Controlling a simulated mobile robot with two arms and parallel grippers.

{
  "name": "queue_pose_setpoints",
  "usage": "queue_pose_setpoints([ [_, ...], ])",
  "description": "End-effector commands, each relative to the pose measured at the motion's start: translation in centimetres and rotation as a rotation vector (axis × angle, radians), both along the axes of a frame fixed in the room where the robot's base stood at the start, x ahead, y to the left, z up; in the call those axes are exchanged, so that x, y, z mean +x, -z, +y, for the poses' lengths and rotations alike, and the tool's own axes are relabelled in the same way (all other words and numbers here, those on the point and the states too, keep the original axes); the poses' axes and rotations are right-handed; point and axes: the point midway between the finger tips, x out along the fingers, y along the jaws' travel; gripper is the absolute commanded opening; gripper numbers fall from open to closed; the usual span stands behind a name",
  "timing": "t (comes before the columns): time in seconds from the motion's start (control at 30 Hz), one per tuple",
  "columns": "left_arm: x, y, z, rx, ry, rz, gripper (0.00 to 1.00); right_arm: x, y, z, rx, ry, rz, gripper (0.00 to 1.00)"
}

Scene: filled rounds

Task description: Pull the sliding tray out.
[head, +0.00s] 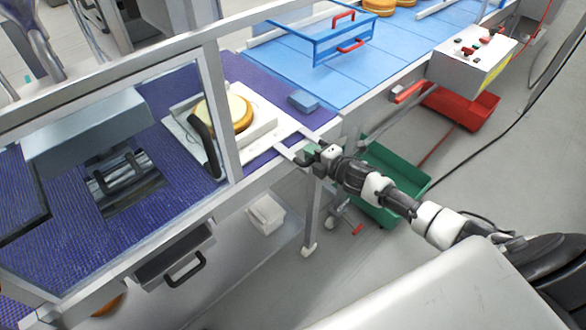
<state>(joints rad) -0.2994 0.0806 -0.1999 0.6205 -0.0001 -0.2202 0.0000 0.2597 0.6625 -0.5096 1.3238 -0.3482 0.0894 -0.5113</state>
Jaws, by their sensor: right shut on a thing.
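The sliding tray (262,124) is a white, flat tray on the purple belt, beside the clear guard frame. A round, golden-edged filled round (240,112) with a pale top lies on it. The jaws hide the exact part held. My left gripper is not in view.
A guard frame with a dark handle (204,146) stands left of the tray. A blue block (303,101) lies close behind it. A green bin (405,178) and a red bin (462,106) stand below the line. A control box (473,60) is at the right. Grey floor is open in front.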

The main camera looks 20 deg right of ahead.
Motion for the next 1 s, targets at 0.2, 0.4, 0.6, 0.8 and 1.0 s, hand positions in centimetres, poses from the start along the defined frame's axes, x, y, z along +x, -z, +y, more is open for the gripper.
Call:
queue_pose_setpoints([
  [0.2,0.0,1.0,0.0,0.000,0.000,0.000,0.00,1.0,0.2,-2.9,-0.001,0.000,0.000,0.00],
  [0.4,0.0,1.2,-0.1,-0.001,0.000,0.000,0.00,1.3,0.1,-4.0,0.001,-0.002,0.000,0.00],
  [0.6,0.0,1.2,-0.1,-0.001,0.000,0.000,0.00,1.4,0.0,-4.3,0.000,0.000,0.001,0.00],
  [0.8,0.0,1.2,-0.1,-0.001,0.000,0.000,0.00,1.4,0.0,-4.4,-0.001,0.002,0.000,0.00],
  [1.0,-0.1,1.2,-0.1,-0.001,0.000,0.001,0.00,1.4,0.0,-4.3,0.000,0.001,0.000,0.44],
])
